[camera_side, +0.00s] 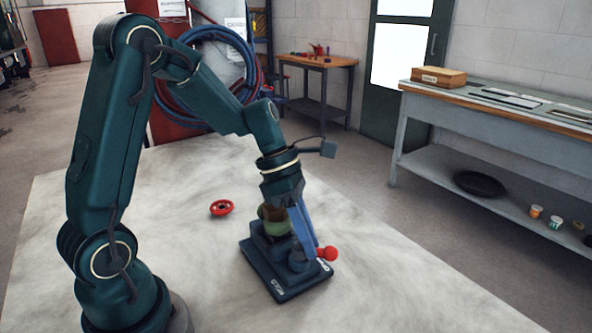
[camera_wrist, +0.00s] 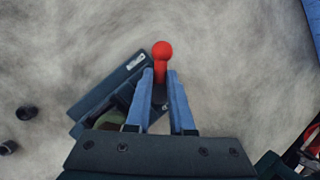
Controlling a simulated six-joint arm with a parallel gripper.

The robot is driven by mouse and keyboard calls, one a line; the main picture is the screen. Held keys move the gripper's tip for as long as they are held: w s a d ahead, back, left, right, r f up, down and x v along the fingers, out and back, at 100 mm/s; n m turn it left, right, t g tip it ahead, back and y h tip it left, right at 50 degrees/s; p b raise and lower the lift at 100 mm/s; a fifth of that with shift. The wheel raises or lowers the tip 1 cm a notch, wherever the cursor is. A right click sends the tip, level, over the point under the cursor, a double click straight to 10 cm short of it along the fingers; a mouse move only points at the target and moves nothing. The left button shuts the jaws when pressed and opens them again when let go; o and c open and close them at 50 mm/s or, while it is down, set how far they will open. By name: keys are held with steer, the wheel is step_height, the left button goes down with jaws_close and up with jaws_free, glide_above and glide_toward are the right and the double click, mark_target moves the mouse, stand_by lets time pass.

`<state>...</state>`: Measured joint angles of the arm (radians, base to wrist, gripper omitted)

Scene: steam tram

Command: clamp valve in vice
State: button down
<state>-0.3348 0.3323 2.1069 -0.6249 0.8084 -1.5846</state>
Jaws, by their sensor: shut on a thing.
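The dark blue vice (camera_side: 262,272) stands on the pale tabletop. It also shows in the wrist view (camera_wrist: 88,103), partly hidden by my gripper. The valve (camera_side: 273,222), a green and brownish body, sits upright at the vice's jaws. In the wrist view only a greenish part of it shows. The vice's lever ends in a red ball knob (camera_side: 327,253), which also shows in the wrist view (camera_wrist: 162,48). My gripper (camera_side: 312,254) has its blue fingers on either side of the red lever, shut on it just behind the knob. How tightly the jaws press the valve cannot be seen.
A red handwheel (camera_side: 221,208) lies loose on the tabletop left of the vice. Two small dark round pieces (camera_wrist: 27,112) lie at the left in the wrist view. The tabletop in front of the vice is clear. A workbench (camera_side: 480,100) stands at the right.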

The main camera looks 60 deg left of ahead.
steer(key=m, duration=0.1)
steer(key=m+g, duration=0.1)
steer(key=m, duration=0.1)
steer(key=m+g, duration=0.1)
steer(key=shift+s+d+m, duration=0.15)
steer(key=shift+d+m, duration=0.1)
steer(key=shift+m, duration=0.05)
steer(key=m, duration=0.1)
steer(key=m+g, duration=0.1)
steer(key=m, duration=0.1)
steer(key=m+g, duration=0.1)
steer(key=shift+s+d+m, duration=0.15)
steer(key=shift+s+m, duration=0.1)
steer(key=shift+m, duration=0.05)
steer(key=m+y, duration=0.1)
steer(key=m, duration=0.1)
steer(key=m+g+y, duration=0.1)
steer(key=m, duration=0.2)
steer(key=shift+s+g, duration=0.3)
steer(key=shift+s, duration=0.1)
steer(key=shift+s+m+g+y, duration=0.2)
steer(key=shift+m+y, duration=0.15)
steer(key=shift+m, duration=0.75)
steer(key=shift+s+m+g+y, duration=0.1)
steer(key=shift+m+g+y, duration=0.2)
steer(key=shift+m, duration=0.8)
steer(key=c, duration=0.8)
jaws_free()
steer(key=shift+w+r, duration=0.1)
